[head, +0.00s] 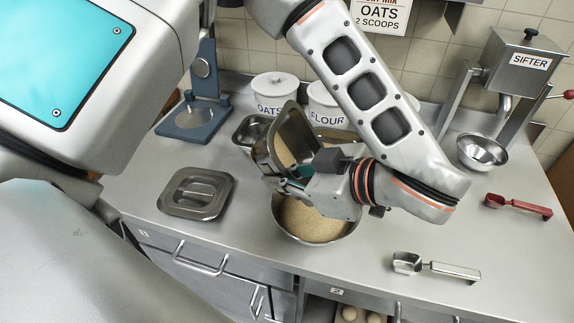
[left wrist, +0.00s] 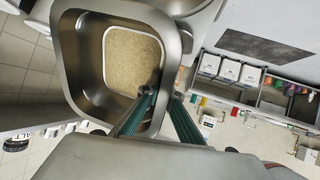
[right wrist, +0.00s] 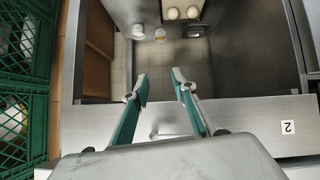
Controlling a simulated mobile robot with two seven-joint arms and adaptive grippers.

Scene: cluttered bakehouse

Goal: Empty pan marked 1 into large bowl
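The steel pan (head: 296,128) is tipped up steeply above the large bowl, and its mark cannot be read. My left gripper (head: 290,180) is shut on the pan's rim. In the left wrist view the pan (left wrist: 80,85) shows from inside, with tan grain (left wrist: 132,60) at its bottom. The large steel bowl (head: 287,234) stands on the counter under the pan and holds tan grain (head: 314,222). The gripper and pan hide its far part. My right gripper (right wrist: 161,88) is open and empty by the counter's front; it is not in the head view.
Another steel pan (head: 247,131) stands behind. A lid (head: 196,192) lies left of the bowl, a steel scoop (head: 436,267) and red scoop (head: 518,206) right. OATS (head: 272,88) and FLOUR (head: 326,98) tubs and a sifter (head: 521,70) stand at the back. Green crates (right wrist: 26,80) are stacked near my right gripper.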

